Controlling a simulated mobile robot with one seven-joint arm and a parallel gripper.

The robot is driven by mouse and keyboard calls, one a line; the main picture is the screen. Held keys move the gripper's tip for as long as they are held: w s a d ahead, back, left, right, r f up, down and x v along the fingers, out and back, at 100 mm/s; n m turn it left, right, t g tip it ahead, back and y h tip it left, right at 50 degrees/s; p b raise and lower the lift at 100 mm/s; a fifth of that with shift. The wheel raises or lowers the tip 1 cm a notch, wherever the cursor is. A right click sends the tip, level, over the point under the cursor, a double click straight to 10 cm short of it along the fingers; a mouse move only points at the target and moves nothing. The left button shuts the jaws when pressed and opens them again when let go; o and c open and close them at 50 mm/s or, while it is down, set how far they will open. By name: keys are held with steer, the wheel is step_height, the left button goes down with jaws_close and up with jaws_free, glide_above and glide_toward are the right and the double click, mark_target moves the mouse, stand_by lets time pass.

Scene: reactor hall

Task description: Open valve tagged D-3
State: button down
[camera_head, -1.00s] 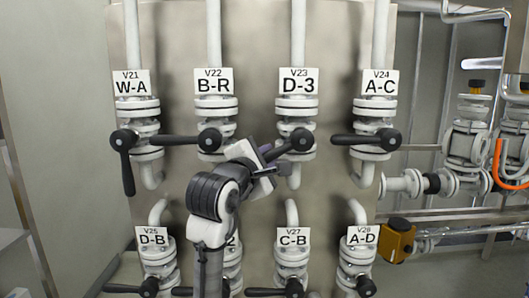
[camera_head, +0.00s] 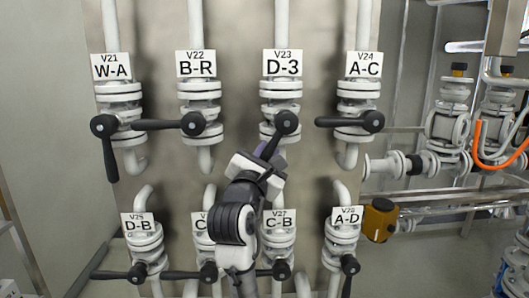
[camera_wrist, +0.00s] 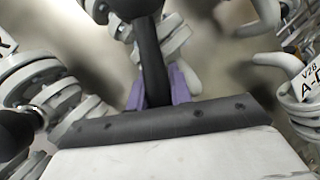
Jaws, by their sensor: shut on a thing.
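The valve tagged D-3 (camera_head: 282,88) is in the upper row in the head view, third from the left, under its white tag (camera_head: 282,62). Its black lever (camera_head: 271,147) slants from the hub down and slightly left. My gripper (camera_head: 264,160) is at the lower end of this lever. In the wrist view the lever (camera_wrist: 150,65) runs down between the purple fingers of my gripper (camera_wrist: 158,92), which are shut on it. The lever's tip is hidden by my gripper.
The W-A lever (camera_head: 109,155) points down. The B-R lever (camera_head: 155,125) and A-C lever (camera_head: 340,121) point left. Pipes and an orange hose (camera_head: 486,160) are at right.

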steer(key=shift+f, duration=0.15)
steer(key=c, duration=1.3)
jaws_free()
steer(key=b+v, duration=0.3)
steer(key=v, duration=1)
steer(key=shift+s+a, duration=0.1)
steer(key=shift+s, duration=0.3)
steer(key=shift+c, duration=0.3)
